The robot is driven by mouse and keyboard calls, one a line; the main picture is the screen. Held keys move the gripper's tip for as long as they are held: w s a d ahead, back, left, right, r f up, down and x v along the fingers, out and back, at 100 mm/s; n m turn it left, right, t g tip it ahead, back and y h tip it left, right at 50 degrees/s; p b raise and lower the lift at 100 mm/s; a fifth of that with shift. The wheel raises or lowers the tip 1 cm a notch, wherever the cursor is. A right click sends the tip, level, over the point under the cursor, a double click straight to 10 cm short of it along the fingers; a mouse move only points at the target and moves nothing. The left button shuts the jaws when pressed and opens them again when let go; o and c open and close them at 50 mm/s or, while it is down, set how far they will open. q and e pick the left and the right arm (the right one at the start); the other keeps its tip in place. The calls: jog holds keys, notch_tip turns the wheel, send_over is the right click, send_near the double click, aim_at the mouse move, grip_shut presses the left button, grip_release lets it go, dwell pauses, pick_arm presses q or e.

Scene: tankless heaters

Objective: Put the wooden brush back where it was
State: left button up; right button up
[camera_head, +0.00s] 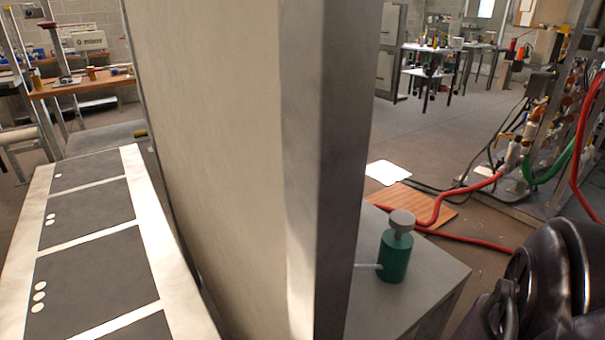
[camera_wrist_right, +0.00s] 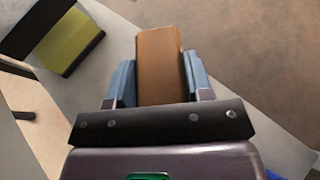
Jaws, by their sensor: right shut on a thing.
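The wooden brush (camera_wrist_right: 160,62) shows in the right wrist view as a brown wooden block. My right gripper (camera_wrist_right: 158,72) is shut on it, with a blue-grey finger on each side. Only its wooden part shows; any bristles are hidden. In the head view a black part of my right arm is at the lower right, and neither the brush nor the right fingers can be made out there. My left gripper is not in view.
A tall pale panel with a grey metal edge (camera_head: 330,150) blocks the middle. Right of it, a green bottle (camera_head: 394,258) stands on a grey table (camera_head: 440,262). Left is a board (camera_head: 150,205) with dark, white-dotted sections. A black and yellow-green object (camera_wrist_right: 72,45) lies beside the brush.

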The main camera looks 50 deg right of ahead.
jog(key=f+b, duration=0.2)
jog(key=f, duration=0.3)
jog(key=f+b, duration=0.2)
jog(key=f, duration=0.2)
jog(key=shift+s+f, duration=0.2)
jog(key=shift+f, duration=0.15)
jog(key=shift+w+f+b, duration=0.2)
jog(key=shift+f+b, duration=0.3)
notch_tip(320, 180, down, 4)
jog(key=shift+s+r+b, duration=0.15)
jog(key=shift+r+b, duration=0.1)
jog(key=shift+b, duration=0.75)
jog(key=shift+f, duration=0.25)
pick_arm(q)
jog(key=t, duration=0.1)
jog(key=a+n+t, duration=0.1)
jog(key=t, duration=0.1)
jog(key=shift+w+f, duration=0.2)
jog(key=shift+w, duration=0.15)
pick_arm(e)
jog(key=shift+w, duration=0.2)
jog(key=shift+r, duration=0.1)
jog(key=o, duration=0.9)
jog(key=shift+o, duration=0.2)
